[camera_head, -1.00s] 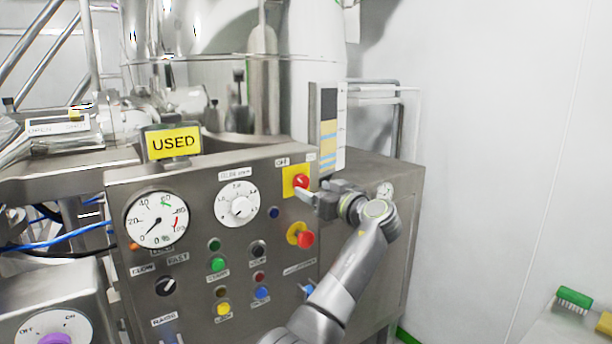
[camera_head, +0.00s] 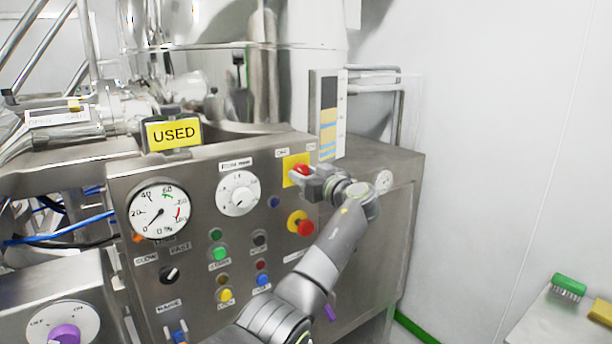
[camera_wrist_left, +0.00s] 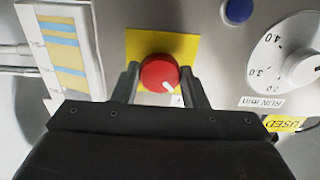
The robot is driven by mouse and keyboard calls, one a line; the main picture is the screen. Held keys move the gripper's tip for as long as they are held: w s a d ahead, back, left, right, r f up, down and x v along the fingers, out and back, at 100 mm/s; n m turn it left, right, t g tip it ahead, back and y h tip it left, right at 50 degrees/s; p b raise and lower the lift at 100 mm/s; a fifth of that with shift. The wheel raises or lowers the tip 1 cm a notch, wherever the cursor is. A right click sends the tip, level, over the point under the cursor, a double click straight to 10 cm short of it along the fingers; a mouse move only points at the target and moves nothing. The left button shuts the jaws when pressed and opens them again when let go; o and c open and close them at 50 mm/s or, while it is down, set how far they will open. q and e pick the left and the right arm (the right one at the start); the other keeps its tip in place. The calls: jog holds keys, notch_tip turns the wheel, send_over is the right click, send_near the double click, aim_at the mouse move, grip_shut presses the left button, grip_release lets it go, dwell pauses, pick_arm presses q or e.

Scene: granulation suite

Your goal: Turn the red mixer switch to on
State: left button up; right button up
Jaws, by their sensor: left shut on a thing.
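The red mixer switch (camera_head: 301,170) is a round knob on a yellow square plate (camera_head: 288,164) at the upper right of the steel control panel. In the left wrist view the red knob (camera_wrist_left: 159,74) shows a white pointer mark slanting toward the lower right of that picture. My left gripper (camera_head: 305,174) comes to the panel from the right. In the left wrist view the fingers of my left gripper (camera_wrist_left: 160,82) stand on both sides of the knob, shut on it. The plate's labels are partly hidden by the gripper. My right gripper is not in view.
A red button on a yellow ring (camera_head: 304,226) sits just below my gripper. Dials, small coloured buttons and a yellow USED sign (camera_head: 174,134) are to the left. A table with brushes (camera_head: 569,286) stands at lower right. The wall side is clear.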

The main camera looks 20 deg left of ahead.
pick_arm(q)
jog(key=shift+c, duration=0.4)
jog(key=shift+f+m+b, duration=0.1)
jog(key=shift+m+b, duration=0.6)
jog(key=m+b, duration=0.2)
jog(key=m, duration=0.4)
jog(key=shift+m+b, duration=0.4)
jog(key=m, duration=0.4)
jog(key=shift+m, duration=0.3)
jog(key=m+p, duration=0.1)
jog(key=m, duration=0.4)
jog(key=shift+p, duration=0.4)
